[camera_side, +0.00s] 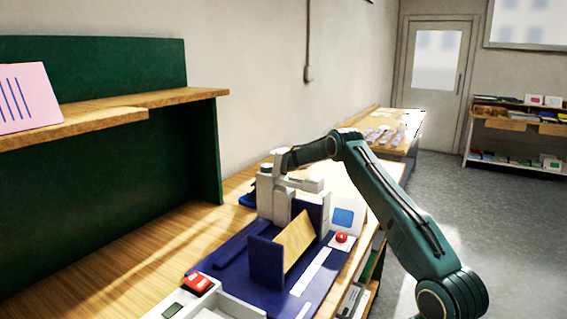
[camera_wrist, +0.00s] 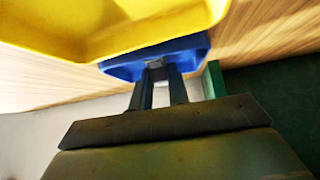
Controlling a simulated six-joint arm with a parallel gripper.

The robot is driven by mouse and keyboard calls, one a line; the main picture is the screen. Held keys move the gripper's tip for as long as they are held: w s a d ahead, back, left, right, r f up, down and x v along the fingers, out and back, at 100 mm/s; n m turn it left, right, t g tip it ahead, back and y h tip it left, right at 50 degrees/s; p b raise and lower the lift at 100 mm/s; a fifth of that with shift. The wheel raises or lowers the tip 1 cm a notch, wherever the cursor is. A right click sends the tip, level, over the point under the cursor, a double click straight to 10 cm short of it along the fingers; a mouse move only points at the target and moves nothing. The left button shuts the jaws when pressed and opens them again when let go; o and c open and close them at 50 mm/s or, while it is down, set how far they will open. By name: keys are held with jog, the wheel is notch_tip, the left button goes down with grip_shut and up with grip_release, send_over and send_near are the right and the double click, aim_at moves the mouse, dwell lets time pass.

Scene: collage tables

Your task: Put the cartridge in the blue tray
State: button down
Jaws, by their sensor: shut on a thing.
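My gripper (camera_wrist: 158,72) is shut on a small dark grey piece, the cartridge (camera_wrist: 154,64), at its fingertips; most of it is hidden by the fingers. The blue tray (camera_wrist: 195,42) lies just beyond the fingertips in the wrist view, and the cartridge shows against it. I cannot tell whether they touch. In the side view a bit of the blue tray (camera_side: 247,199) shows at the left of the pale wrist and stand parts, which hide my fingertips.
A large yellow bin (camera_wrist: 110,30) is close by in the wrist view, partly covering the blue tray. A dark blue fixture with a wooden slanted panel (camera_side: 295,240) stands on the bench. A red button (camera_side: 341,238) is at its right. Bare wood (camera_side: 130,250) is free at left.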

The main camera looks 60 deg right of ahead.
jog(key=c, duration=1.3)
grip_release()
jog(key=shift+c, duration=0.2)
jog(key=shift+r, duration=0.1)
jog(key=shift+s+r, duration=0.3)
jog(key=shift+r, duration=0.05)
jog(key=v, duration=1.1)
jog(key=shift+s, duration=0.1)
